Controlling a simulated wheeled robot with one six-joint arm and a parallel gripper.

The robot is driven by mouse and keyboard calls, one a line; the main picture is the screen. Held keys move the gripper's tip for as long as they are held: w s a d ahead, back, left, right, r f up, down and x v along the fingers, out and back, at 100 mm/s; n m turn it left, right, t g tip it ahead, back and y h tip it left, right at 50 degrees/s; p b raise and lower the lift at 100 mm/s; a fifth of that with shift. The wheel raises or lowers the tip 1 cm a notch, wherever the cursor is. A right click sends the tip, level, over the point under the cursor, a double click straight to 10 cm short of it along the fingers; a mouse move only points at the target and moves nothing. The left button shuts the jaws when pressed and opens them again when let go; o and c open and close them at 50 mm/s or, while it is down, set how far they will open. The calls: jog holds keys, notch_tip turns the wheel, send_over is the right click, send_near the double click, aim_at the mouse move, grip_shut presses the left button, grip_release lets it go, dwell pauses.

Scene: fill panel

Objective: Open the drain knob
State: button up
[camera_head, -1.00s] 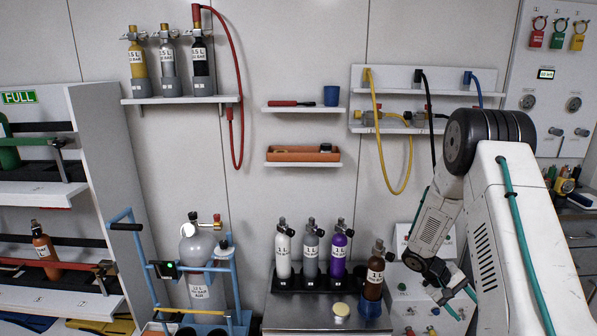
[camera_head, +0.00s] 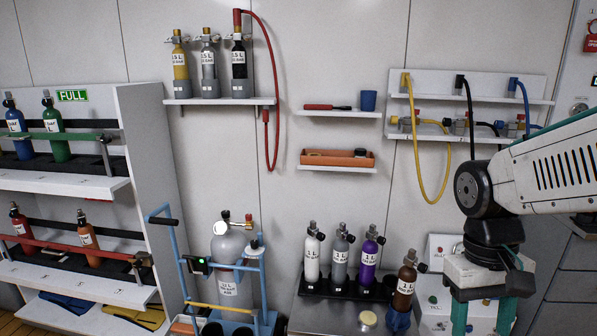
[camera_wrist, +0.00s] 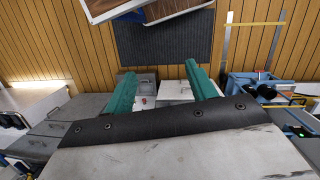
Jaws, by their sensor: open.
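A white panel box (camera_head: 432,283) with small coloured knobs stands low at the right in the head view, partly hidden by my arm. A green knob (camera_head: 432,300) shows on its face. I cannot tell which knob is the drain knob. My gripper (camera_head: 483,318) points down in front of the box, its teal fingers spread and nothing held. In the wrist view the open fingers (camera_wrist: 160,75) show above a pale box surface (camera_wrist: 172,88) and a grey one beside it. Their gap to the box is hard to judge.
A metal bench (camera_head: 340,318) with several small cylinders stands left of the box, the brown cylinder (camera_head: 403,288) nearest. A blue trolley (camera_head: 182,270) holds a large grey cylinder. A hose shelf (camera_head: 480,95) hangs above. A dark mat (camera_wrist: 165,45) lies on the wooden floor.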

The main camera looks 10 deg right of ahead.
jog(key=s+a+r+n+t, duration=0.1)
jog(key=s+a+r+t, duration=0.2)
jog(key=s+a+r, duration=0.1)
jog(key=shift+s+a+r+t+y, duration=0.3)
jog(key=shift+s+r+t, duration=0.1)
jog(key=shift+s+r, duration=0.1)
